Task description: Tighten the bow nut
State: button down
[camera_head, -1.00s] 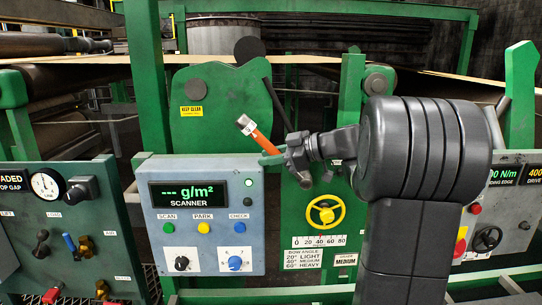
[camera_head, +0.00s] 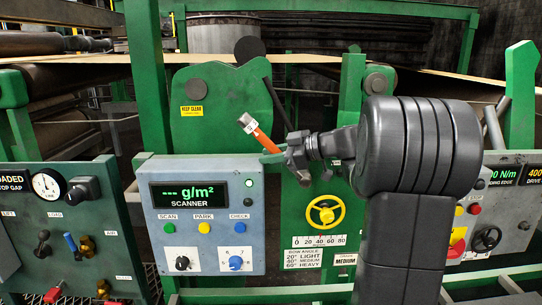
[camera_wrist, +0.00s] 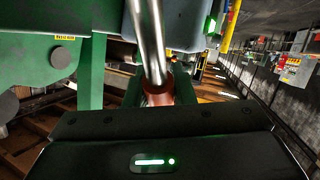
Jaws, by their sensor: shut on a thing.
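My gripper (camera_head: 291,158) is shut on a tool with an orange handle (camera_head: 263,139) and a silver end (camera_head: 247,122). The tool tilts up to the left, in front of the green frame above the scanner box. In the wrist view, a bright metal shaft (camera_wrist: 149,40) with a red-brown section (camera_wrist: 158,94) rises from the gripper. I cannot make out the bow nut; my arm covers part of the panel.
The scanner box (camera_head: 207,213) stands left of the handwheel panel. A gauge panel (camera_head: 66,225) is at far left. A control panel (camera_head: 505,205) is at right, partly behind my arm. A brown sheet (camera_head: 85,62) runs across the rollers behind.

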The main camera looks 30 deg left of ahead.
aim_at(281, 151)
jog(key=shift+w+d+r+y, duration=0.15)
jog(key=shift+d+r+y, duration=0.1)
jog(key=shift+r+y, duration=0.15)
jog(key=shift+w+d+r+m+y, duration=0.2)
jog(key=shift+d+r+m+y, duration=0.1)
jog(key=shift+d+y, duration=0.1)
jog(key=shift+g, duration=0.3)
dwell(0.3)
jog(key=shift+w+d+r+y, duration=0.25)
jog(key=shift+d+r+y, duration=0.05)
jog(key=shift+y, duration=0.1)
jog(key=shift+d+r, duration=0.1)
jog(key=shift+w+d+r+m+y, duration=0.2)
jog(key=shift+d+m+y, duration=0.1)
jog(key=shift+m+y, duration=0.15)
jog(key=shift+d, duration=0.1)
dwell(0.4)
